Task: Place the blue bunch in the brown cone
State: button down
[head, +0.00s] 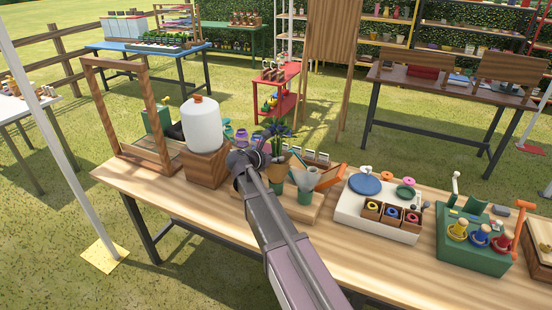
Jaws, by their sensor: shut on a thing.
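My gripper (264,150) is at the end of my arm over the middle of the wooden bench, and its fingers are mostly hidden by my wrist. It is shut on the blue bunch (278,131), whose dark green leaves and blue heads show just beyond it. The brown cone (277,173) stands right below the bunch, beside my arm. The bunch's lower stems are hidden or too small to see, so I cannot tell whether they are inside the cone.
A green cone (305,181) and an orange-edged paper wrap (328,178) stand just right of the brown cone. A white jug (202,124) on a wooden block is close on the left. A white tray (350,212) with tape rolls and a green stand (470,258) lie further right.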

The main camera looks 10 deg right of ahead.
jog(key=shift+f, duration=0.2)
jog(key=shift+c, duration=2.3)
grip_release()
jog(key=shift+r, duration=0.1)
jog(key=shift+r, duration=0.15)
jog(key=p+v, duration=0.4)
jog(key=v, duration=0.8)
jog(key=shift+p, duration=0.4)
